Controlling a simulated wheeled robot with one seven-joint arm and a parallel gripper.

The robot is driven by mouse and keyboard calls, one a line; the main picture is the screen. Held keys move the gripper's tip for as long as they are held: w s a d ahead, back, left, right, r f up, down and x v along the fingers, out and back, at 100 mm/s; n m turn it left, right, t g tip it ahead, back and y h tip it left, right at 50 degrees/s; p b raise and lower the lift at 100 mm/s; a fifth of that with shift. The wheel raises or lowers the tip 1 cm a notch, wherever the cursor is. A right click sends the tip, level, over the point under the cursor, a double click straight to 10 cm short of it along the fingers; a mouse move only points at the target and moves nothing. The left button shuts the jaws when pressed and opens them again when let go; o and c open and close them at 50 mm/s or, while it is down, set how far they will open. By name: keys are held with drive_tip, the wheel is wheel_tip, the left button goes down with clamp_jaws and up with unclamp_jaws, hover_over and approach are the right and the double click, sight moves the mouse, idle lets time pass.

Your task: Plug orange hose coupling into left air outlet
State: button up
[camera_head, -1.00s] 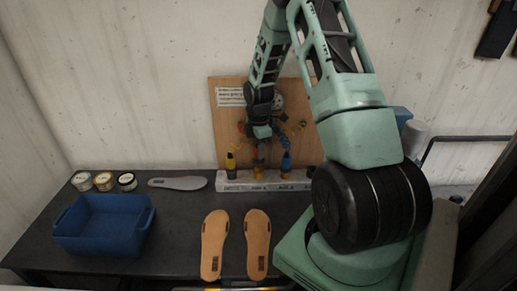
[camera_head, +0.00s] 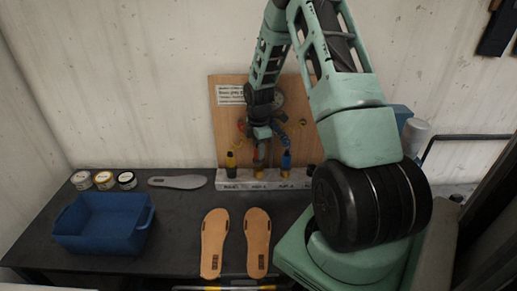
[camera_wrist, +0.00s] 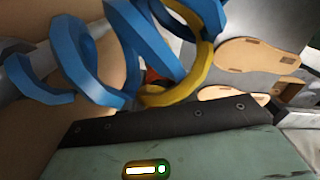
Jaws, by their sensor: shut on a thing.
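My gripper (camera_head: 259,146) is shut on the orange hose coupling (camera_head: 259,155) and holds it upright, just above the pale labelled block (camera_head: 207,186) at the table's back. A yellow-orange piece (camera_head: 259,176) shows on the block's front directly below; I cannot tell whether the coupling touches it. A yellow-and-black piece (camera_head: 231,161) stands on the block to the left and a blue one (camera_head: 287,161) to the right. The labels are too small to read, so I cannot tell which outlet is the left one. The wrist view shows no fingertips; coiled blue hose (camera_wrist: 85,65) and yellow hose (camera_wrist: 182,88) cross it.
A wooden board (camera_head: 226,125) with a gauge (camera_head: 278,99) stands behind the block. A blue bin (camera_head: 100,238) and several small jars (camera_head: 104,180) are further left.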

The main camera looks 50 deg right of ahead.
drive_tip(key=shift+f+b, duration=1)
drive_tip(key=shift+f, duration=0.75)
drive_tip(key=o, duration=0.9)
drive_tip(key=shift+r, duration=0.1)
drive_tip(key=shift+r+p, duration=4.1)
drive_tip(key=shift+r, duration=0.95)
drive_tip(key=shift+a+f, duration=0.1)
